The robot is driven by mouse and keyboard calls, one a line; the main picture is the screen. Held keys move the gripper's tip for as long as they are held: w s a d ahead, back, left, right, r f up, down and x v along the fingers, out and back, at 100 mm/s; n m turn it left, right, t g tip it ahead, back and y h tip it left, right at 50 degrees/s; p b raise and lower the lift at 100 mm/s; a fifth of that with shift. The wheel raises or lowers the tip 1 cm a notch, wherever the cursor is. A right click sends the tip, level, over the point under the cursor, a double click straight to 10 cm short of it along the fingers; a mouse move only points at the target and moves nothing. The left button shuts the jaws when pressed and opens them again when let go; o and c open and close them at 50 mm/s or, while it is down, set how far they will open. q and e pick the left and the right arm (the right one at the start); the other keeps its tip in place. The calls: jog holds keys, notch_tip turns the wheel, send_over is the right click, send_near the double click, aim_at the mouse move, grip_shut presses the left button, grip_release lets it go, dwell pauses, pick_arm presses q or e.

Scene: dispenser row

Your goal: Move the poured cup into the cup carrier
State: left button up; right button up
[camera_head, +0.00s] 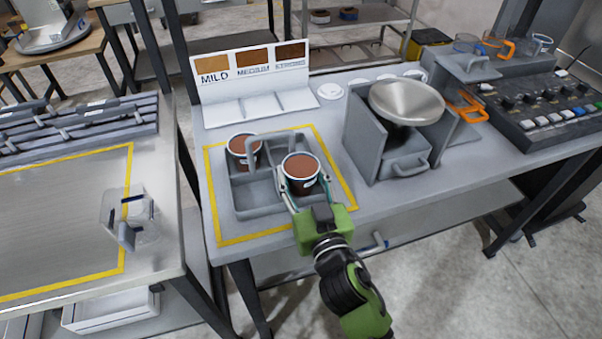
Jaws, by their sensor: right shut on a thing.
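A grey cup carrier (262,205) with a raised handle sits inside a yellow taped outline on the table. One cup (243,148) with brown contents stands in its back left compartment. My right gripper (301,185) is shut on a second cup (300,170) with brown contents. This cup is upright at the right side of the carrier. I cannot tell whether it rests in a compartment or is held above it. My left gripper is not in view.
A sign (250,75) labelled mild, medium and strong stands behind the carrier. A grey dispenser (365,140) with a metal bowl (407,102) stands to the right. A clear pitcher (130,215) is on the left table.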

jog(key=o, duration=0.9)
jog(key=shift+f, duration=0.15)
jog(key=o, duration=0.4)
jog(key=shift+r, duration=0.3)
jog(key=b+v, duration=0.2)
jog(key=v, duration=0.8)
jog(key=shift+s+d+f+b, duration=0.1)
jog(key=shift+s+f+b, duration=0.05)
jog(key=shift+s+b, duration=0.2)
jog(key=shift+s+d, duration=0.2)
jog(key=shift+s, duration=0.45)
